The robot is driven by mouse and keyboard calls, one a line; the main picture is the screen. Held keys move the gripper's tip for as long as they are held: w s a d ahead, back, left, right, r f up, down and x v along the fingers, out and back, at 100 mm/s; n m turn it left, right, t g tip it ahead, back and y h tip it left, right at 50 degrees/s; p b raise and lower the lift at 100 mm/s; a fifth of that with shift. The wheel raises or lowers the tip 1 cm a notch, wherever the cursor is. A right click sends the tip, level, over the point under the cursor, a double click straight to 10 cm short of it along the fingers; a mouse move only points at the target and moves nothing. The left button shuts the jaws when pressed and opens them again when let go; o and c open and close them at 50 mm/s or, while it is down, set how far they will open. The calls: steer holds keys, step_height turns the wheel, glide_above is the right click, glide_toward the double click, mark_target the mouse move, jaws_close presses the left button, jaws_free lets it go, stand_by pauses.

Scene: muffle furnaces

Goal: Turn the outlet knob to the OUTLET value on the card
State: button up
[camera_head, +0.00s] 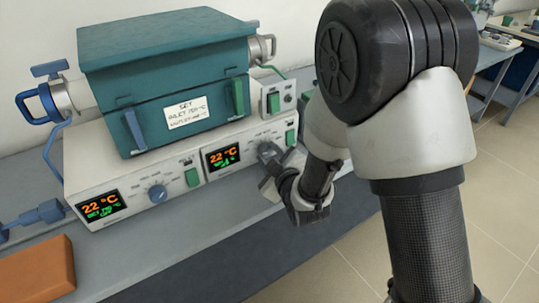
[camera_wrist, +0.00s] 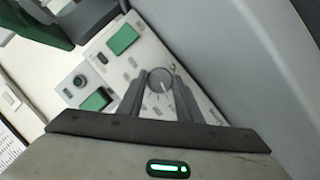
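The outlet knob (camera_wrist: 160,81) is a round grey dial with a pale mark on the right-hand control panel. My gripper (camera_wrist: 161,77) has its two dark fingers on either side of the knob. The fingertips are at or very near its edges, and I cannot tell whether they touch it. In the head view my gripper (camera_head: 268,162) is at the right-hand panel and hides most of the knob. The white card (camera_head: 186,112) is on the front of the teal box; it shows SET, INLET and a last line too small to read surely.
The left panel has a blue knob (camera_head: 158,194), a green switch (camera_head: 192,178) and a display (camera_head: 101,206) reading 22 °C. The right display (camera_head: 223,157) also reads 22 °C. An orange-brown block (camera_head: 38,272) lies on the bench at left. Floor is open at right.

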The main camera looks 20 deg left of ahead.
steer(key=shift+c, duration=0.6)
steer(key=shift+m, duration=0.3)
steer(key=shift+w+d+g, duration=0.1)
steer(key=shift+g, duration=0.2)
steer(key=m+g, duration=0.1)
steer(key=m, duration=0.1)
steer(key=m+g+y+p, duration=0.1)
steer(key=shift+w+d+r+m, duration=0.15)
steer(key=shift+r+m, duration=0.05)
steer(key=shift+m, duration=0.2)
steer(key=shift+m+g+y+p, duration=0.6)
steer(key=shift+m+y+p, duration=0.2)
steer(key=shift+m+p, duration=0.35)
steer(key=shift+w+f+m+g+y+p, duration=0.1)
steer(key=shift+m+g+y+p, duration=0.2)
steer(key=shift+m+g+p, duration=0.35)
steer(key=shift+t, duration=0.25)
